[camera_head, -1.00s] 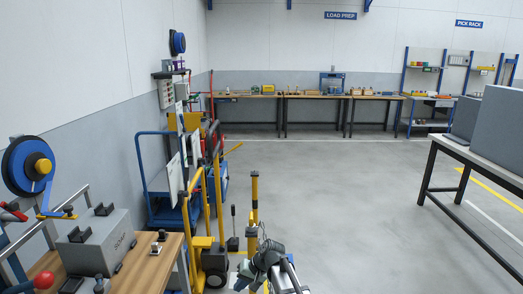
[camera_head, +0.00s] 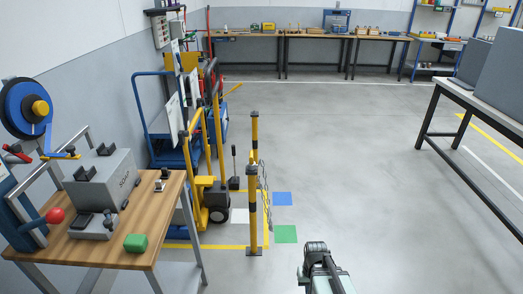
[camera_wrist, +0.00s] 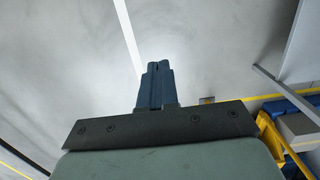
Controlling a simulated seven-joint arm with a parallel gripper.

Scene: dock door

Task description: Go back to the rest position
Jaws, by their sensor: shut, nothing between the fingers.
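My gripper (camera_wrist: 159,68) shows in the wrist view with its dark blue fingers together and nothing between them. It points out over bare grey floor, with a white floor line (camera_wrist: 127,32) just left of the fingers. In the head view part of my arm (camera_head: 322,268) shows at the bottom, right of centre, over open floor. The gripper's fingers cannot be made out there. The arm is apart from the bench and the posts.
Yellow-black posts (camera_head: 254,205) with a chain stand left of my arm. A dark-framed table (camera_head: 437,105) stands at right. The middle floor is clear.

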